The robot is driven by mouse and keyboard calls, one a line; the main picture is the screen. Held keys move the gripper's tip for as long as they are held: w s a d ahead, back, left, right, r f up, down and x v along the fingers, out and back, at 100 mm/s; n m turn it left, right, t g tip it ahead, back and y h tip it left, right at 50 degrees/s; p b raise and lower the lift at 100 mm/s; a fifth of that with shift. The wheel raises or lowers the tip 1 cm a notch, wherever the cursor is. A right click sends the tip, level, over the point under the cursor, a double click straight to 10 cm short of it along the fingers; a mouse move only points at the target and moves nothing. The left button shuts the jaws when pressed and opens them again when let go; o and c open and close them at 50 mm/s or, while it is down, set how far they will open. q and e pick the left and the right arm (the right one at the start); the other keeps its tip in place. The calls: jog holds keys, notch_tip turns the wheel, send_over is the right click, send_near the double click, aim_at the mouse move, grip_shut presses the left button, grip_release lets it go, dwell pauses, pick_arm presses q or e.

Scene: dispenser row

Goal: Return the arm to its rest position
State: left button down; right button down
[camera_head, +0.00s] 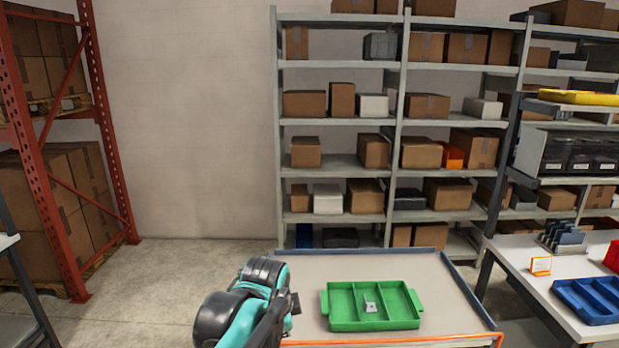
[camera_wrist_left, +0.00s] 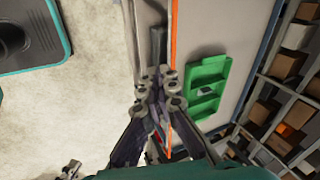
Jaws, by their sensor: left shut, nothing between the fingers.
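My left arm (camera_head: 245,305) comes in at the bottom of the head view, at the left edge of a grey-topped table. Its gripper (camera_wrist_left: 157,78) shows in the wrist view, shut and empty, with the fingers together. The gripper is beside the table's orange-edged front side, apart from the green tray. The green tray (camera_head: 345,322) lies on the table and has three compartments. A small grey-white item (camera_head: 370,307) sits in its middle compartment. The tray also shows in the wrist view (camera_wrist_left: 222,68). My right gripper is in neither view.
The table top (camera_head: 440,275) is clear around the tray. A white bench (camera_head: 535,285) with a blue bin (camera_head: 590,300) stands at the right. Shelves (camera_head: 340,160) with boxes stand behind, and a red rack (camera_head: 110,150) is at the left. Open floor (camera_head: 175,275) lies left of the table.

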pick_arm(q)
jog(key=s+a+f+n+t+b, duration=0.1)
jog(key=s+a+f+n, duration=0.5)
jog(key=s+n, duration=0.2)
jog(key=s+a+f+n+t+b, duration=0.1)
jog(key=s+a+f+n, duration=0.4)
jog(key=s, duration=0.5)
jog(key=a+n+b, duration=0.1)
jog(key=n, duration=0.1)
jog(key=shift+s+f+n+y, duration=0.3)
jog(key=shift+s+f+n, duration=0.05)
jog(key=shift+f+n, duration=0.05)
jog(key=shift+a, duration=0.1)
